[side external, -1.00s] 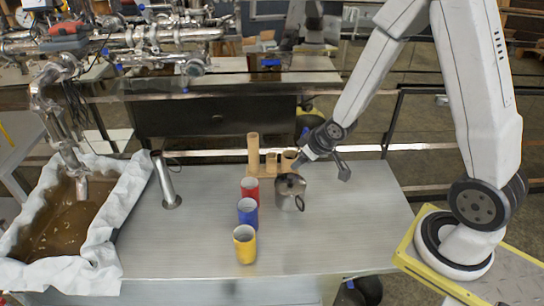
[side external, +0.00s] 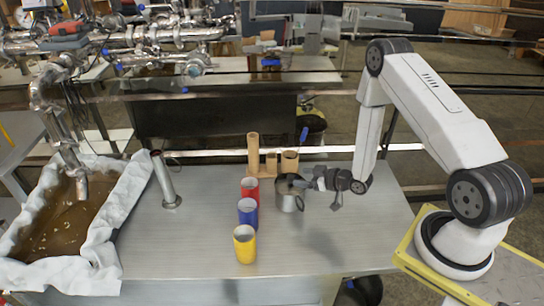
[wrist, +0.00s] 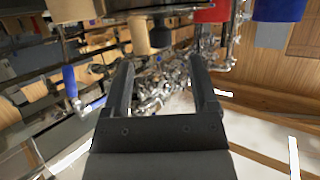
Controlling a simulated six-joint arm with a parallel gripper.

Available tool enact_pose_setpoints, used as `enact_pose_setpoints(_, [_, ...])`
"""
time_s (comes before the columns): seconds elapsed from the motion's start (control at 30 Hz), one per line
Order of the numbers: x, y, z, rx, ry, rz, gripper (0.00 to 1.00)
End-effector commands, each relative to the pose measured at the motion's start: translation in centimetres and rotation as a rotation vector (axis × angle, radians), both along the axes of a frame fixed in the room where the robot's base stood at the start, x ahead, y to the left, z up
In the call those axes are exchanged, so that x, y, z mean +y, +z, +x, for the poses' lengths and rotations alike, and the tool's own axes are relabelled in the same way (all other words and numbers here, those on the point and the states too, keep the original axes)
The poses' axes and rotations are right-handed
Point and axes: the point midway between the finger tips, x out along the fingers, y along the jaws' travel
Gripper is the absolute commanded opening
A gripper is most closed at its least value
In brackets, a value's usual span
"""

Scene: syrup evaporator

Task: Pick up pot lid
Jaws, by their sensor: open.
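A grey metal pot (side external: 289,202) stands upright on the steel table. Its lid (side external: 286,182) appears to sit on top, partly hidden by my gripper. In the wrist view, which looks upside down, the lid's edge (wrist: 150,9) is at the top. A dark knob (wrist: 160,36) projects from it, ahead of the gap between my fingers. My gripper (side external: 303,183) lies nearly level at lid height, on the pot's right side. Its fingers (wrist: 160,82) are open with nothing held. I cannot tell whether they touch the lid.
Red (side external: 250,188), blue (side external: 248,212) and yellow (side external: 244,244) cups stand left of the pot. Tan cylinders (side external: 253,152) stand behind it. A metal tube (side external: 165,180) and a cloth-lined tray of brown liquid (side external: 60,215) are farther left. The table's right side (side external: 370,230) is clear.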

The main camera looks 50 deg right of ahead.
Motion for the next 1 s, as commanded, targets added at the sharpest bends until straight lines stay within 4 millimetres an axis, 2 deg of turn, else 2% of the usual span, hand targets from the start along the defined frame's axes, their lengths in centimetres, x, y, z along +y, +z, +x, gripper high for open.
enact_pose_setpoints(0.1, [-0.1, -0.7, -0.6, -0.042, 0.0, 0.025, 0.75])
enact_pose_setpoints(0.4, [-0.1, -0.9, -0.8, -0.069, 0.002, 0.038, 0.75])
enact_pose_setpoints(0.73, [0.4, -1.6, 1.3, -0.067, 0.004, 0.037, 0.75])
enact_pose_setpoints(1.0, [0.4, -1.7, 1.7, -0.067, 0.002, 0.037, 0.75])
